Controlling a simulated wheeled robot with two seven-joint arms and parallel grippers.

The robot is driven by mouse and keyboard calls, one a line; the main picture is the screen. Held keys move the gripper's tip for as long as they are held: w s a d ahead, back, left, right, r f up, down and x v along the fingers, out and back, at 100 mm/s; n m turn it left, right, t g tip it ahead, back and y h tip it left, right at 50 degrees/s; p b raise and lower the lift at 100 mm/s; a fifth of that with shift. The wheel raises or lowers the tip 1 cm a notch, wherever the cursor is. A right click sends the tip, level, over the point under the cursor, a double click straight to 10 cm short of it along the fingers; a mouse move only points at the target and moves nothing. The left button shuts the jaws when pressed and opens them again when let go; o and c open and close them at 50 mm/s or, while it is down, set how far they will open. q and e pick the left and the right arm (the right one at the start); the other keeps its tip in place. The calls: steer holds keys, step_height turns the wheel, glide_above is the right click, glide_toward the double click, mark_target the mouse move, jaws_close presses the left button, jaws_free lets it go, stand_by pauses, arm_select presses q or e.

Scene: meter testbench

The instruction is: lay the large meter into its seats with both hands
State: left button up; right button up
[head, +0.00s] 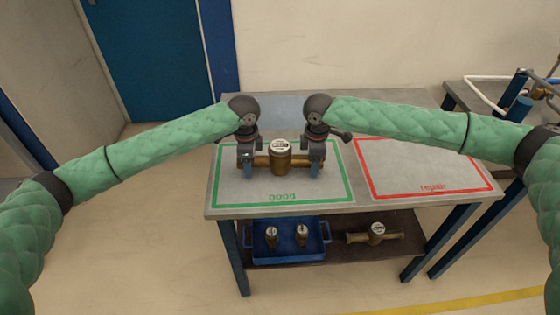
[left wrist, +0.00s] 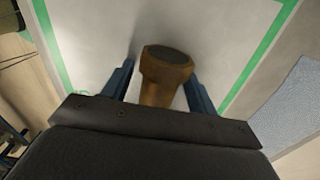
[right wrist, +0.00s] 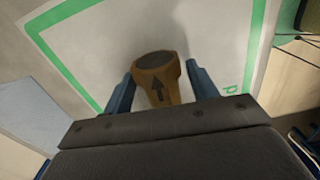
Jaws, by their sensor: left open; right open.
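The large brass meter (head: 280,158) lies within the green "good" outline on the table, its round dial facing up. My left gripper (head: 248,172) is at its left pipe end, and my right gripper (head: 315,170) is at its right pipe end. In the left wrist view the pipe end (left wrist: 165,75) sits between the open left fingers (left wrist: 160,88), with gaps on both sides. In the right wrist view the other pipe end (right wrist: 158,80), marked with an arrow, sits between the open right fingers (right wrist: 158,88). No seats can be made out under the meter.
The red "repair" area (head: 425,167) on the right of the table is empty. On the lower shelf are a blue tray (head: 290,256) with two small meters and another brass meter (head: 376,232). A second bench (head: 480,95) with pipework stands at the right.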

arm_select(q)
jaws_close()
arm_select(e)
jaws_close()
arm_select(q)
steer(key=shift+r, duration=0.1)
stand_by(1.2)
